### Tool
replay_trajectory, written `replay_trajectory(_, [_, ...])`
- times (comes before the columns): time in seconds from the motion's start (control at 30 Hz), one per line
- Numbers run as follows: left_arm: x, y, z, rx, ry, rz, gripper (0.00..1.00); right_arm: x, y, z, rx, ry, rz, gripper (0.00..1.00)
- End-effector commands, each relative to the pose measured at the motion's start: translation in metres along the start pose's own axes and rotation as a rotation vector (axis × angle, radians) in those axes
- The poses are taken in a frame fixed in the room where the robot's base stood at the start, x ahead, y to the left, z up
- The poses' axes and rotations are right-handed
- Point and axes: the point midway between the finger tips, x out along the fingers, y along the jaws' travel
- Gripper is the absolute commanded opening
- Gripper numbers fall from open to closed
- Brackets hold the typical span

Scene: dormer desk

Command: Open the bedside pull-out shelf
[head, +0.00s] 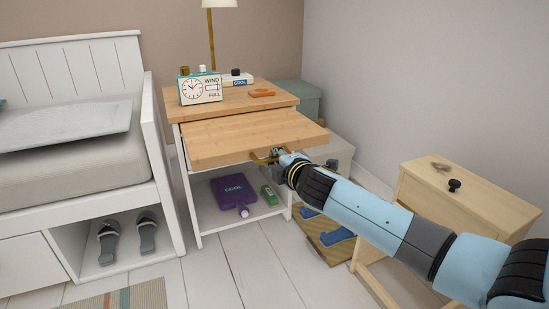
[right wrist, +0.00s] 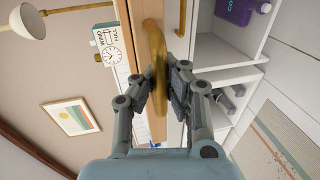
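The bedside pull-out shelf (head: 250,137) is a light wooden board drawn out well past the front of the bedside table's top (head: 235,97). A brass bar handle (head: 262,157) is fixed along its front edge. My right gripper (head: 278,154) is at this handle, reaching in from the right. In the right wrist view the handle (right wrist: 155,45) passes between the two fingers of the right gripper (right wrist: 160,90), which are closed around it. The fingers hide part of the handle. My left gripper is in neither view.
A clock (head: 200,88), an orange item (head: 262,93) and a lamp (head: 211,40) stand on the bedside table. A purple item (head: 233,190) lies in its lower compartment. The bed (head: 75,160) is at left; a small wooden cabinet (head: 460,195) stands at right.

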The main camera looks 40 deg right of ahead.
Motion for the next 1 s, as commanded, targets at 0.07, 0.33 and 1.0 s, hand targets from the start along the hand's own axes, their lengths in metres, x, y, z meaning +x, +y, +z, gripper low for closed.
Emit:
replay_trajectory(0.07, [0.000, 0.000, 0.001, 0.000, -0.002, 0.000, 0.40, 0.000, 0.001, 0.000, 0.000, 0.000, 0.002, 0.00])
replay_trajectory(0.33, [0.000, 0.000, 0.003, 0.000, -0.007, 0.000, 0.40, 0.000, 0.001, 0.000, 0.000, 0.000, 0.001, 0.17])
replay_trajectory(1.0, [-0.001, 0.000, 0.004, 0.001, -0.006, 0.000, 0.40, -0.030, -0.001, 0.000, -0.002, 0.001, -0.001, 0.36])
